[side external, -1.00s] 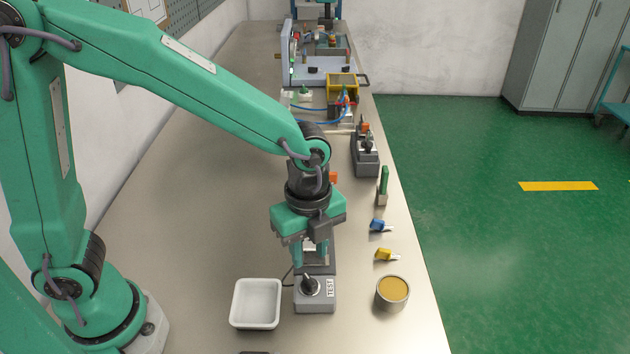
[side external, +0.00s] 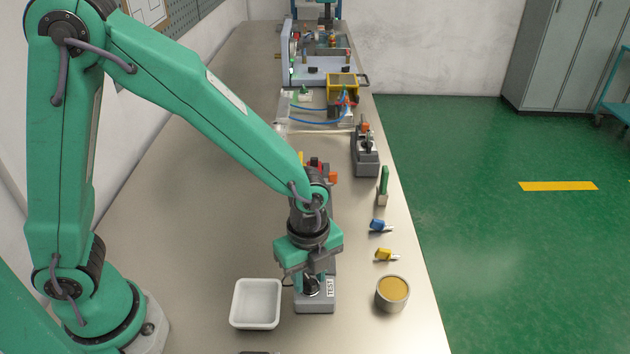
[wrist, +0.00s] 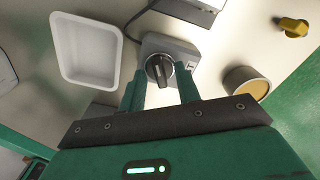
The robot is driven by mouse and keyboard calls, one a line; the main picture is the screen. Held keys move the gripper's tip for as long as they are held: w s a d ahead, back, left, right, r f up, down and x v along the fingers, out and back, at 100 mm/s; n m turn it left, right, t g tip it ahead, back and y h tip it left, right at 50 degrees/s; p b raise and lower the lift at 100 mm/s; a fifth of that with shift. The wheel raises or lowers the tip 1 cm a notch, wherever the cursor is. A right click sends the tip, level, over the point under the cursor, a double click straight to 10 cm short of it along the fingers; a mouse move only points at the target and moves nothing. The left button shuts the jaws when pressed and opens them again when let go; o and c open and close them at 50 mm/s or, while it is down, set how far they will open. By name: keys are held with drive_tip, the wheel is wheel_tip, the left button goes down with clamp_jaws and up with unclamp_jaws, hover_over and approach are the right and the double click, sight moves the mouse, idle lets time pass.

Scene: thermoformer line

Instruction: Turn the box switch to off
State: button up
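The box switch is a grey box (side external: 318,304) with a TEST label and a dark round knob (side external: 311,287) on top. It stands near the front of the table. In the wrist view the box (wrist: 183,51) shows its dark knob (wrist: 160,69) with a raised grip bar and a pale line, roughly along the picture's vertical. My gripper (side external: 313,279) is low over the box, pointing down. In the wrist view my gripper (wrist: 160,84) is open, with one finger on each side of the knob and gaps between. Whether the fingertips reach down beside the grip bar is unclear.
A white tray (side external: 234,316) stands close left of the box. A tin with a tan top (side external: 393,290) stands to the right. Yellow (side external: 385,255) and blue (side external: 378,226) small parts lie along the right edge. Other equipment stands behind. The table's left is clear.

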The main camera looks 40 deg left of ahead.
drive_tip(key=shift+c, duration=0.2)
clamp_jaws()
drive_tip(key=shift+n, duration=0.3)
drive_tip(key=n, duration=1.1)
drive_tip(key=shift+n, duration=0.3)
drive_tip(key=shift+o, duration=0.2)
unclamp_jaws()
